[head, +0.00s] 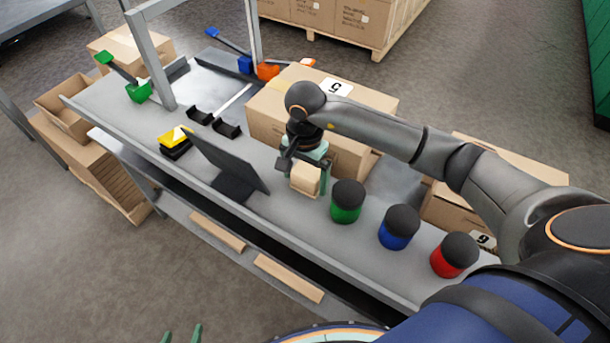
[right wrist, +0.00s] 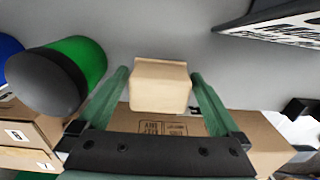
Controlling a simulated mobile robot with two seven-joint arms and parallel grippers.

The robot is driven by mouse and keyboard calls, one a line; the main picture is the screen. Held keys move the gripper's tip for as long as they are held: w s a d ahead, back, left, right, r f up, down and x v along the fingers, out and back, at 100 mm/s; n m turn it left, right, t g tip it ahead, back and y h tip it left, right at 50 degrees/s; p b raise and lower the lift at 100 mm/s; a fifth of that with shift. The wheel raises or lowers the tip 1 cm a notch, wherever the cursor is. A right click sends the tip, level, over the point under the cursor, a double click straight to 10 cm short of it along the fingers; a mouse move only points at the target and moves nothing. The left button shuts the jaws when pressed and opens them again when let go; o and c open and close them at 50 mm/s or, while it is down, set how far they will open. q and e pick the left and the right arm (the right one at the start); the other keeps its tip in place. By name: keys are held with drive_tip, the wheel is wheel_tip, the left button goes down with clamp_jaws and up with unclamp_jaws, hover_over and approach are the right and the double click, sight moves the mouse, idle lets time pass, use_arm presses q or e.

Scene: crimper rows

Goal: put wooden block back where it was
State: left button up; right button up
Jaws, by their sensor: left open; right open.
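The wooden block (head: 305,179) is a small pale block on the grey bench, left of the green-banded jar. It also shows in the right wrist view (right wrist: 160,86), between two green fingers. My right gripper (head: 308,178) is open, with its fingers on either side of the block; I see no firm grip on it. The same gripper fills the lower part of the right wrist view (right wrist: 160,80). My left gripper (head: 182,335) shows only its two green fingertips at the bottom edge of the head view, apart and empty, away from the bench.
Jars with green (head: 347,202), blue (head: 398,228) and red (head: 454,255) bands stand right of the block. A dark tilted screen (head: 228,160) stands left of it. A cardboard box (head: 270,122) is close behind. A yellow-black item (head: 174,142) lies farther left.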

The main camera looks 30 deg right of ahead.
sight(305, 174)
drive_tip(key=shift+r, duration=0.25)
wheel_tip(305, 174, up, 12)
drive_tip(key=shift+f, duration=0.1)
idle(0.5)
